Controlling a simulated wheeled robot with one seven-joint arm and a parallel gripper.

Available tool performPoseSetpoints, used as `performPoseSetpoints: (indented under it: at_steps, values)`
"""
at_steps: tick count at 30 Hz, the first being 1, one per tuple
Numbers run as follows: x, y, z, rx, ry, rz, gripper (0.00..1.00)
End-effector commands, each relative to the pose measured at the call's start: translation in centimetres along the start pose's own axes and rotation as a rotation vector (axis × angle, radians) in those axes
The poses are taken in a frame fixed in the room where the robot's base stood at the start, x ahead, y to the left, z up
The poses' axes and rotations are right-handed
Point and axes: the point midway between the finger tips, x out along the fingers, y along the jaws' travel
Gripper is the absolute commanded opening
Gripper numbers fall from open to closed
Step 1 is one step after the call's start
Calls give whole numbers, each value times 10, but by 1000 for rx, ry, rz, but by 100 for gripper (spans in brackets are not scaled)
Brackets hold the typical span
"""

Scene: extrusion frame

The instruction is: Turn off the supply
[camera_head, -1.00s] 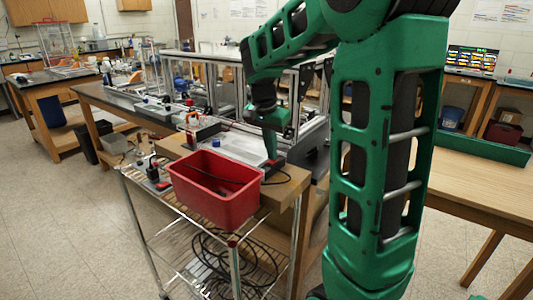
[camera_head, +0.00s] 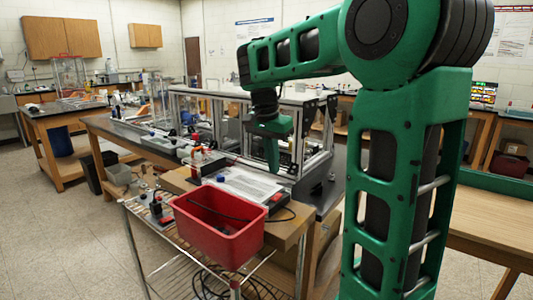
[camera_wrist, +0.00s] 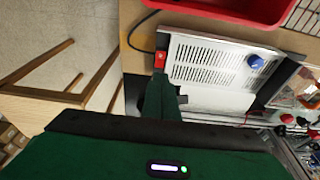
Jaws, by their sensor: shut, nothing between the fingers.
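The supply (camera_head: 243,183) is a flat box with a white vented top on the wooden bench top, behind the red bin. Its vented top (camera_wrist: 212,66) fills the middle of the wrist view. A red switch (camera_wrist: 160,60) sits at its end, and it also shows in the head view (camera_head: 277,197). A blue knob (camera_wrist: 256,62) is at the opposite end. I cannot tell the switch's position. My gripper (camera_head: 273,170) is shut and empty, pointing down above the switch end, apart from it. In the wrist view its green fingers (camera_wrist: 163,96) are beside the switch.
A red bin (camera_head: 218,222) stands in front of the supply on a wire cart. A black cable (camera_wrist: 143,32) runs by the switch end. A metal extrusion frame (camera_head: 300,140) stands close behind my gripper. A wooden table (camera_head: 490,225) is at the right.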

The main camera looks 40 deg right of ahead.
Motion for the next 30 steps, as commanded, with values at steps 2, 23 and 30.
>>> performPoseSetpoints:
  at_steps: [2, 23, 30]
  values:
    - [-16, -1, 4, -2, 1, -3, 0]
    - [-50, 0, 11, 0, -1, 1, 0]
    - [-50, 1, 10, 2, -1, 2, 0]
